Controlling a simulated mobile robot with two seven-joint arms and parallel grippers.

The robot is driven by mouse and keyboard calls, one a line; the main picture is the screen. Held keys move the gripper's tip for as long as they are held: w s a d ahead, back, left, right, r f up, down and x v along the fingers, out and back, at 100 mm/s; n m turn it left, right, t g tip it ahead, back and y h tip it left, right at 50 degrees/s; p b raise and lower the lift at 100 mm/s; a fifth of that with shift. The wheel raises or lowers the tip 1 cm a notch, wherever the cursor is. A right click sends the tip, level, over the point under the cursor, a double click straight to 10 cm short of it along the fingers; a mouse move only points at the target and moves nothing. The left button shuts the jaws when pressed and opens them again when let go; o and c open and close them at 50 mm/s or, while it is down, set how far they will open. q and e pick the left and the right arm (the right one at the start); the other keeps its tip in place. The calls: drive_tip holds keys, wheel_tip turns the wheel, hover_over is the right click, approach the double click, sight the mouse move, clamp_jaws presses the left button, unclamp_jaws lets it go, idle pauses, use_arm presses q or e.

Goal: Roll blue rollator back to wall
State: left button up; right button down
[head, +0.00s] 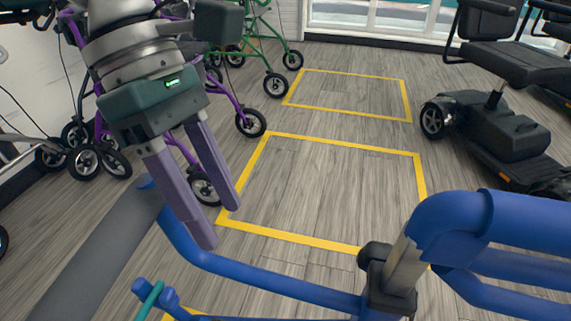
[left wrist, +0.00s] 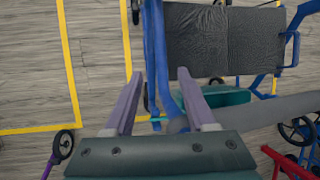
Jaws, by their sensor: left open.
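The blue rollator (head: 290,284) is close in front of me, its blue tubes running across the bottom of the head view. Its dark seat (left wrist: 225,40) shows in the left wrist view. A grey band (head: 105,250), apparently its backrest, slopes up from the lower left. My left gripper (head: 215,225) is open and empty, its purple fingers pointing down near a bend of the blue frame. In the left wrist view a blue tube (left wrist: 155,60) appears between the fingertips; whether it lies between them or beyond them I cannot tell. My right gripper is not in view.
A purple rollator (head: 226,98) stands beyond my left gripper, with a green rollator (head: 266,68) further back. The wall (head: 20,90) is on the left. Mobility scooters (head: 515,135) stand at the right. Yellow-outlined floor boxes (head: 330,241) ahead are empty. A red frame (left wrist: 288,165) shows at lower right.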

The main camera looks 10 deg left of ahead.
sight(249, 269)
use_arm(q)
drive_tip(key=b+x, duration=0.1)
drive_tip(key=x, duration=0.7)
drive_tip(key=shift+s+d+b, duration=0.1)
drive_tip(key=shift+d+b, duration=0.05)
drive_tip(key=shift+b, duration=0.2)
drive_tip(key=shift+c, duration=0.3)
clamp_jaws()
idle(0.6)
